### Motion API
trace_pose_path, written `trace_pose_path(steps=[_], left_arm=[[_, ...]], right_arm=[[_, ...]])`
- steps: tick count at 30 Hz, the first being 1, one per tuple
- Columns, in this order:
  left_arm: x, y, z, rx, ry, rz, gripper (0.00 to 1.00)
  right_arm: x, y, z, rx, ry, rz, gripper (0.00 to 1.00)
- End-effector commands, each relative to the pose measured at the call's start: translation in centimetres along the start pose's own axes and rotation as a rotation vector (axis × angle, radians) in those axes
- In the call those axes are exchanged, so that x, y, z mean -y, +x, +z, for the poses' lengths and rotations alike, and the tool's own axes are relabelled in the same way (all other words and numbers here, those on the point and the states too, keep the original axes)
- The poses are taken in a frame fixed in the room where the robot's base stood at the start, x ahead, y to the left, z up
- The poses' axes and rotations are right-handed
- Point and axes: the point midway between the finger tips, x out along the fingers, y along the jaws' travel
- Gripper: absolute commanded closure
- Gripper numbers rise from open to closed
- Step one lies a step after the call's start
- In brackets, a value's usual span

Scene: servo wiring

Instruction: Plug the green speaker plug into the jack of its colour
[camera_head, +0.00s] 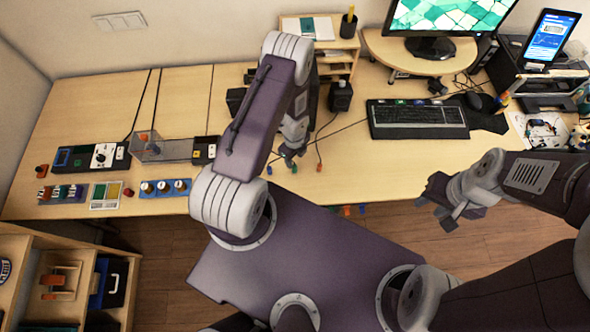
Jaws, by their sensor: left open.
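My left gripper (291,160) is open over the front part of the desk, pointing down. A small plug, seemingly green (294,169), lies just below its fingertips; I cannot tell whether they touch. A blue plug (269,170) lies to its left and an orange plug (319,167) to its right, with a thin cable running up toward a black speaker (340,96). Small coloured pieces, orange (347,211) and blue-green (362,209), show at the desk's front edge; which one is the green jack is unclear. My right gripper (434,213) is open and empty, off the desk's front edge.
A keyboard (417,118) lies right of the plugs, with a monitor (433,47) behind. A small shelf (336,60) stands at the back. Boxes, switches and a clear case (165,148) occupy the left desk. The desk front between plugs and keyboard is clear.

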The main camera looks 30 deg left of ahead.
Motion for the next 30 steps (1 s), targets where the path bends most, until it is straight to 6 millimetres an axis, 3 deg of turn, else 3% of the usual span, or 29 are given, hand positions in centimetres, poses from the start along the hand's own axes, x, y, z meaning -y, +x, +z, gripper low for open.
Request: trace_pose_path(steps=[1,8,18,25,26,30], left_arm=[[0.0,1.8,0.0,0.000,0.000,0.000,0.56],[0.0,2.3,0.0,0.000,0.000,0.000,0.56],[-0.1,7.4,-0.2,0.000,-0.001,0.000,0.56],[-0.1,7.1,-0.2,0.000,0.000,0.000,0.56],[-0.1,7.1,-0.2,0.000,0.000,0.000,0.59],[-0.1,7.1,-0.2,0.000,0.000,0.000,0.98]], right_arm=[[0.0,1.8,0.2,0.000,0.000,0.000,0.64],[0.0,2.4,0.2,0.000,0.000,0.000,0.64],[-0.2,8.2,0.9,0.000,0.000,0.000,0.64],[-0.1,7.9,0.8,0.000,0.000,0.000,0.64],[-0.1,7.9,0.8,0.000,0.000,0.000,0.64],[-0.1,7.9,0.8,0.000,0.000,0.000,0.64]])
